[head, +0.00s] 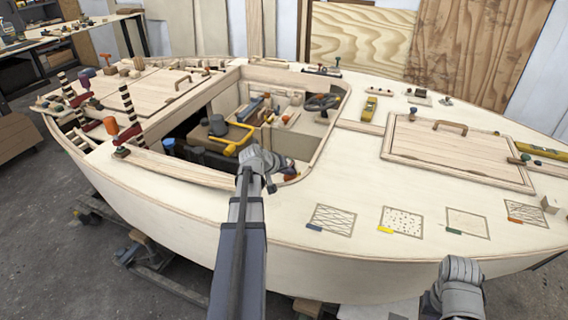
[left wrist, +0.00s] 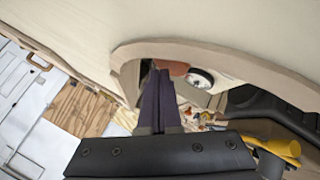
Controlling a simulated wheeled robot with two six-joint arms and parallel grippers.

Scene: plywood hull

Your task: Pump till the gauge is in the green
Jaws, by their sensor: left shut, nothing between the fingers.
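My left gripper (head: 268,182) is over the near edge of the cockpit opening in the head view, its fingertips mostly hidden by the wrist. In the left wrist view its dark fingers (left wrist: 162,76) are together and empty. A round white-faced gauge (left wrist: 201,78) shows just right of the fingertips, under the curved coaming; its needle and green zone are too small to read. A yellow bent bar (head: 235,146), perhaps the pump handle, lies left of the gripper in the cockpit; it also shows in the left wrist view (left wrist: 278,143), apart from the fingers. My right gripper's fingers are not visible.
The wooden coaming (head: 328,128) rims the cockpit. Inside are a grey cylinder (head: 217,126) and several small parts. A closed hatch (head: 455,150) with a handle lies to the right. The near deck holds several patterned squares (head: 332,218) and bare room.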

